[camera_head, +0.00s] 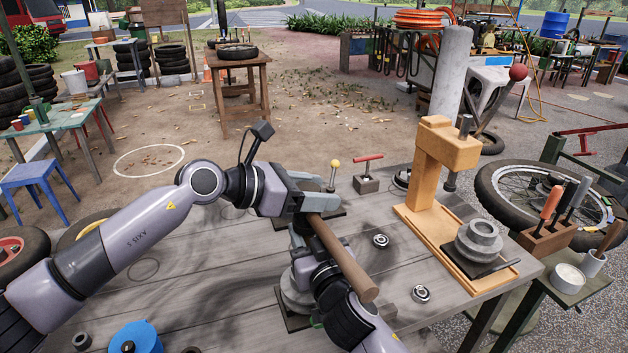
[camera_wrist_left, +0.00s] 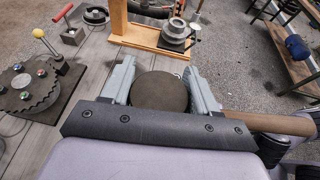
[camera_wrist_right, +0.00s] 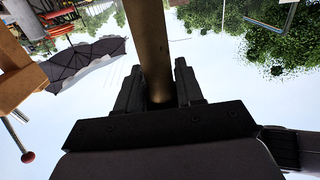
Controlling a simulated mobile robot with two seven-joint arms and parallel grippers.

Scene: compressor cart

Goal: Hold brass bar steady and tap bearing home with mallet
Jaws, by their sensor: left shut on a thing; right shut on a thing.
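The mallet's dark round head (camera_wrist_left: 160,92) is between the closed fingers of my left gripper (camera_head: 312,199) in the left wrist view. Its brown handle (camera_head: 343,257) slants down and right in the head view and shows at the right of the left wrist view (camera_wrist_left: 270,123). My right gripper (camera_wrist_right: 160,95) is shut on the brown handle, which runs to the picture's top. A grey stepped housing (camera_head: 292,291) on a dark plate is below, partly hidden by my arms. Two ring bearings (camera_head: 380,240) (camera_head: 421,293) lie on the bench. I cannot make out a brass bar.
An orange press (camera_head: 434,160) with a grey stepped part (camera_head: 478,242) stands at the bench's right. A red T-handled tool (camera_head: 367,172) and a yellow-knobbed lever (camera_head: 334,170) are behind. A blue round item (camera_head: 134,340) is front left. The bench's left is largely clear.

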